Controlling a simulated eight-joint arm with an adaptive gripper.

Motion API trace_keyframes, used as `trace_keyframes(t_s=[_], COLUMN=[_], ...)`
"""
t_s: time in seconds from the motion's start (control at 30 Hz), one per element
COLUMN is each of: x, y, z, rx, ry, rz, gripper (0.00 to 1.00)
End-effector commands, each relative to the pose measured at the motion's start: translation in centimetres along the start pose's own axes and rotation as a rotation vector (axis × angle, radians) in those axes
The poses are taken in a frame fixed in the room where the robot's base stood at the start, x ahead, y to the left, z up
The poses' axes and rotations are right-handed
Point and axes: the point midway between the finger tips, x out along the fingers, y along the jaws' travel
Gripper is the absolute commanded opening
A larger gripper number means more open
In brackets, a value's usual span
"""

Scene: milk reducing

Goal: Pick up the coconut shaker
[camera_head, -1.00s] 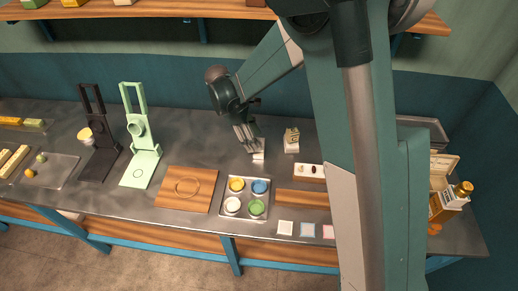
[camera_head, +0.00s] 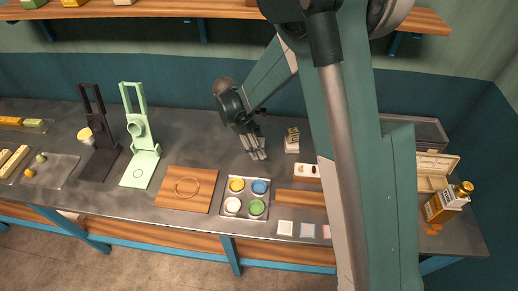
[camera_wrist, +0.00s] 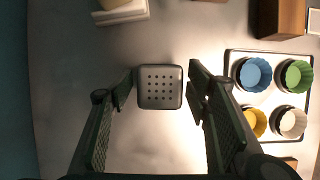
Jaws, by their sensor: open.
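A shaker (camera_wrist: 160,87) with a grey square lid full of small holes shows in the wrist view, seen from straight above. Its label is not visible, so I cannot read that it is coconut. My gripper (camera_wrist: 160,100) is open, with one finger on each side of the lid and a gap on both sides. In the head view my gripper (camera_head: 254,152) points down over the back middle of the counter; the shaker is not clear there among the fingers.
A tray (camera_head: 223,213) holds blue, green, yellow and white cups in front of my gripper. A small patterned container (camera_head: 292,141) stands close on the right. A wooden board (camera_head: 205,183) lies front left. A bottle (camera_head: 446,204) stands far right.

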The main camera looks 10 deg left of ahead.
Motion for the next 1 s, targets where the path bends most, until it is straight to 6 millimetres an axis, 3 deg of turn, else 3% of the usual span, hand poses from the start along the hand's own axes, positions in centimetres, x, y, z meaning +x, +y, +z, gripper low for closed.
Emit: trace_keyframes(t_s=[0.1,0.33,0.73,1.0], x=[0.0,0.0,-0.2,-2.1], y=[0.0,0.0,0.0,0.0], z=[0.0,0.0,0.1,0.9], rx=[0.0,0.0,0.0,0.0], ry=[0.0,0.0,0.0,0.0], rz=[0.0,0.0,0.0,0.0], gripper=[0.47,0.17,0.16,0.16])
